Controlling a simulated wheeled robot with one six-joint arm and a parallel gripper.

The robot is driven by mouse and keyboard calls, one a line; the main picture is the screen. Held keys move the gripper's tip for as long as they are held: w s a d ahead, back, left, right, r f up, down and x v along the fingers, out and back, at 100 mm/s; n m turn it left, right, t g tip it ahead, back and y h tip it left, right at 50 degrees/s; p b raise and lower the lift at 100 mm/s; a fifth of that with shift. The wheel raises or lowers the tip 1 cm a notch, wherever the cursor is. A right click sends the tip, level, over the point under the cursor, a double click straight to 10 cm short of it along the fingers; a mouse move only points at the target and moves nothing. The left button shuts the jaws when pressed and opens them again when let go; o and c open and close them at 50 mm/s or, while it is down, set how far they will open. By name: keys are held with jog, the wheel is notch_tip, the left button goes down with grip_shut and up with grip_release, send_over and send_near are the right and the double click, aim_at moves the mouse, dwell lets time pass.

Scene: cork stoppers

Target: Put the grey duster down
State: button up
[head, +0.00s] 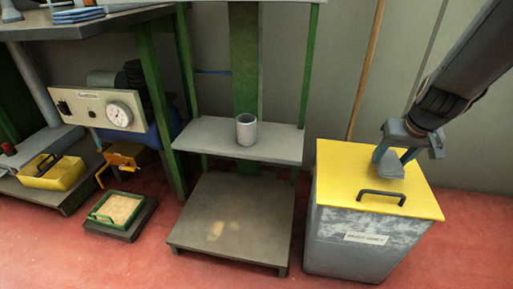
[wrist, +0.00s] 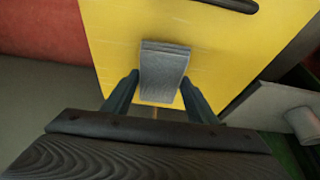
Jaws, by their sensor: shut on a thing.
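The grey duster (head: 391,166) is a folded grey cloth between the fingers of my gripper (head: 396,155). It is at the yellow lid (head: 340,178) of the grey bin on the right. In the wrist view the duster (wrist: 164,72) lies between the two fingertips of my gripper (wrist: 158,88), with the yellow lid (wrist: 115,45) behind it. My gripper is shut on the duster. I cannot tell whether the duster touches the lid.
The lid has a black handle (head: 382,196) in front of the duster. A grey cup (head: 246,129) stands on the shelf (head: 200,135) to the left. A green-framed tray (head: 117,208) and a yellow box (head: 52,173) are further left. The lid around the duster is clear.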

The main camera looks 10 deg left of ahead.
jog(key=w+a+n+y, duration=0.1)
jog(key=w+a+n, duration=0.1)
jog(key=w+a, duration=0.1)
jog(key=w+a+r+n+y, duration=0.1)
jog(key=w+a+n, duration=0.1)
jog(key=a, duration=0.4)
jog(key=w+a+n+b, duration=0.1)
jog(key=w+a+n, duration=0.2)
jog(key=a, duration=0.1)
jog(key=shift+w+a+r+g+y, duration=0.25)
jog(key=shift+w+a+g+y, duration=0.1)
jog(key=shift+g+y, duration=0.05)
jog(key=w+a+r+n+g+y, duration=0.1)
jog(key=w+a+r+n, duration=0.15)
jog(key=a+n, duration=0.45)
jog(key=n+g+b, duration=0.2)
jog(key=n+g, duration=0.1)
jog(key=n, duration=0.1)
send_over(278, 143)
jog(key=d, duration=0.1)
jog(key=shift+y, duration=0.3)
notch_tip(278, 143, down, 9)
jog(key=b, duration=0.4)
jog(key=shift+d+r, duration=0.1)
jog(key=shift+r, duration=0.15)
jog(key=shift+s+f, duration=0.1)
jog(key=shift+f, duration=0.35)
